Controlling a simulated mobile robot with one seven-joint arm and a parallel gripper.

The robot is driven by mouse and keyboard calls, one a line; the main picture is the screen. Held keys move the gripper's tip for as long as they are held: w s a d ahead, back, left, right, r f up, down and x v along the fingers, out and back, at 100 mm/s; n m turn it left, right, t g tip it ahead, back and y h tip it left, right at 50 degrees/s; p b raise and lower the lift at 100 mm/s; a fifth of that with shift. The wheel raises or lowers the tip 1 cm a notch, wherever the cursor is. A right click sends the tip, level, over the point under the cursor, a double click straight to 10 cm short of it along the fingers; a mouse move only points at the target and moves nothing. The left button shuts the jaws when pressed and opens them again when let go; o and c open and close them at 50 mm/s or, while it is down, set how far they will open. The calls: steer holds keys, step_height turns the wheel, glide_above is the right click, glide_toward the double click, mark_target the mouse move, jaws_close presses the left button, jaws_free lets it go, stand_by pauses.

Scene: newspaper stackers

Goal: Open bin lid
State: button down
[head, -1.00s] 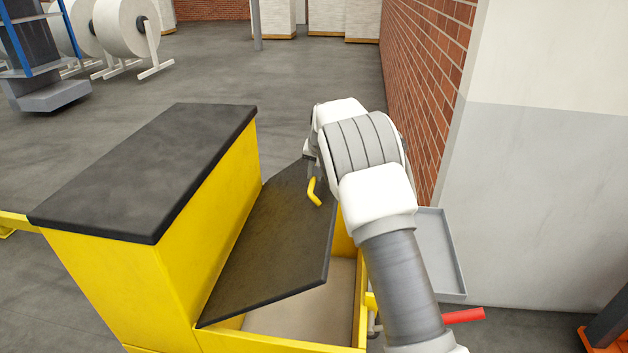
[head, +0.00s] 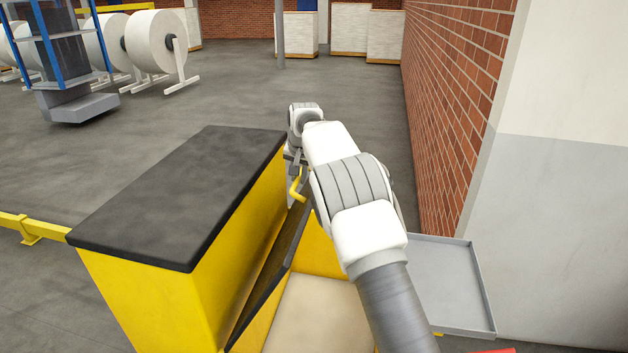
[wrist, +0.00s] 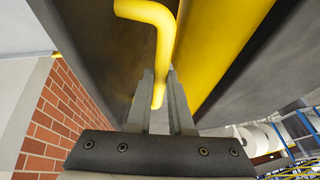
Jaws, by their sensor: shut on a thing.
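The yellow bin (head: 225,255) has a fixed black top (head: 180,195) on its left part. Its black lid (head: 272,265) is tilted up steeply, its face close to the yellow wall of the raised part. The opening beside it shows a pale bin floor (head: 320,310). A bent yellow handle (head: 296,190) sits at the lid's upper end. In the wrist view, the handle (wrist: 150,14) runs down between the fingers of my gripper (wrist: 160,88), which is shut on it. My arm hides part of the bin's right side.
A grey tray (head: 450,285) lies right of the bin, near the brick wall (head: 455,80). A yellow rail (head: 40,228) runs on the left. White paper rolls (head: 150,42) and a blue-framed rack (head: 65,60) stand behind left. Grey floor behind the bin is clear.

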steer(key=a, duration=0.6)
steer(key=shift+w+a, duration=0.2)
steer(key=shift+w, duration=0.1)
steer(key=c, duration=0.8)
jaws_free()
steer(key=shift+w+a+r, duration=0.1)
steer(key=shift+a, duration=0.05)
steer(key=v, duration=0.6)
steer(key=b+v, duration=0.1)
steer(key=v, duration=1.1)
steer(key=shift+w+d+b, duration=0.3)
steer(key=shift+c, duration=0.3)
